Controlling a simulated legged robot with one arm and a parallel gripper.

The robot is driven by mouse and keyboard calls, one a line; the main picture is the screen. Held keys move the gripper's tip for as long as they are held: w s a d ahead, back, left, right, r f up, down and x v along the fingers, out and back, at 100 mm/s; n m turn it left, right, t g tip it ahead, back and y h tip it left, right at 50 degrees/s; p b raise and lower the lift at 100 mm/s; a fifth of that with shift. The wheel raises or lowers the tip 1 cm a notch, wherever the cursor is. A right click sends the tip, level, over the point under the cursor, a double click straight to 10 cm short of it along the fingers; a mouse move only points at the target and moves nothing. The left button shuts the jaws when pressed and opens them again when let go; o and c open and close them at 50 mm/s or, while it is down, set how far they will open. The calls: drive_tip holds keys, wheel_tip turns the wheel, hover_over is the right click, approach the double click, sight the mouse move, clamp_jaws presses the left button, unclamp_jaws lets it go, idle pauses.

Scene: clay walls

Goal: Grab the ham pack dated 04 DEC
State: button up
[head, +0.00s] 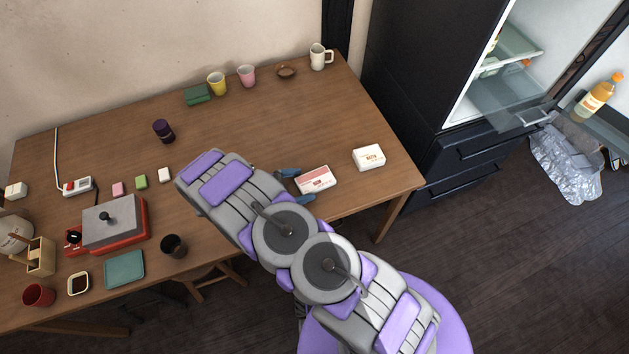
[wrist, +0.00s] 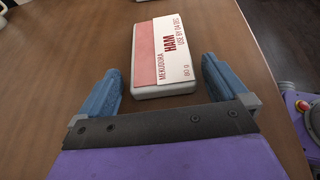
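The ham pack (wrist: 165,60) lies flat on the wooden table, pink and white, with a label reading "HAM" and "USE BY 04 DEC". It also shows in the head view (head: 316,180) near the table's right front edge. My gripper (wrist: 160,82) is open, with its blue fingers apart and the near end of the pack lying between or just beyond their tips. I see no finger touching the pack. In the head view my arm hides part of the table, and blue fingertips (head: 297,186) show beside the pack.
A white pack (head: 369,157) lies to the right of the ham pack, near the table's right edge. Cups (head: 247,76) and a mug (head: 319,57) stand along the back. An open fridge (head: 505,70) stands right of the table. Table around the ham pack is mostly clear.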

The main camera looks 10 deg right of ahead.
drive_tip(key=c, duration=0.9)
drive_tip(key=shift+r, duration=0.15)
drive_tip(key=shift+c, duration=0.2)
